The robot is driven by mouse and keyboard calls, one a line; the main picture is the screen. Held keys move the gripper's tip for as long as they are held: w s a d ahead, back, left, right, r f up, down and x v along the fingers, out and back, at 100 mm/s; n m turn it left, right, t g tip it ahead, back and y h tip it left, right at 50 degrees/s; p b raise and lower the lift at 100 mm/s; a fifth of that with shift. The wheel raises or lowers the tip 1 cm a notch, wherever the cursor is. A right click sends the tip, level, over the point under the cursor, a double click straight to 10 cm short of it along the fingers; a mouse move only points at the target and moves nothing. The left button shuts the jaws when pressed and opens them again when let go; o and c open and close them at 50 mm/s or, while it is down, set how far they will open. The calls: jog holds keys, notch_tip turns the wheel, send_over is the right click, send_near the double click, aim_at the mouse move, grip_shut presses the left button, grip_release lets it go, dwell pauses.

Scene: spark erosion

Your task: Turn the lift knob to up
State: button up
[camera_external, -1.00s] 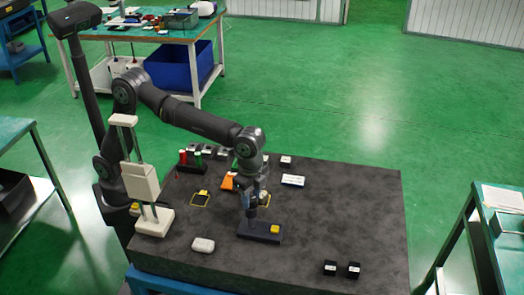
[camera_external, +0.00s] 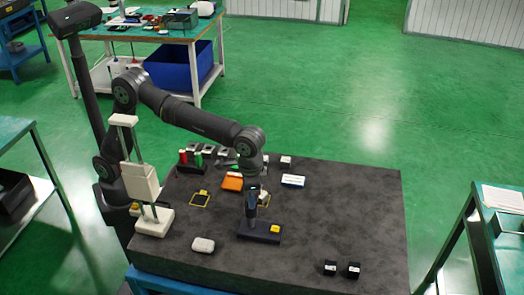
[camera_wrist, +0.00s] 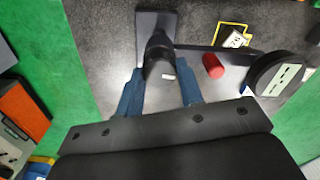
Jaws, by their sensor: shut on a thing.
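The lift knob (camera_wrist: 159,55) is dark and stands on a dark plate (camera_wrist: 150,20), with a small pale mark on its near side. In the external view the plate (camera_external: 247,234) lies near the middle of the dark table, with a yellow block (camera_external: 275,228) on its right end. My gripper (camera_wrist: 162,85) has its two blue fingers on either side of the knob and is shut on it. The external view shows my gripper (camera_external: 251,208) pointing down over the plate; there the fingers hide most of the knob. The knob's setting cannot be read.
A white rounded object (camera_external: 203,245) lies to the left front, and a cream stand (camera_external: 150,222) at the left edge. A red cylinder (camera_wrist: 213,66) is close by in the wrist view.

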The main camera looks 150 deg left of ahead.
jog(key=shift+n, duration=0.3)
jog(key=o, duration=1)
jog(key=shift+r, duration=0.1)
notch_tip(320, 180, up, 17)
jog(key=shift+r, duration=0.15)
dwell(0.4)
notch_tip(320, 180, down, 18)
jog(key=shift+r, duration=0.2)
dwell(0.4)
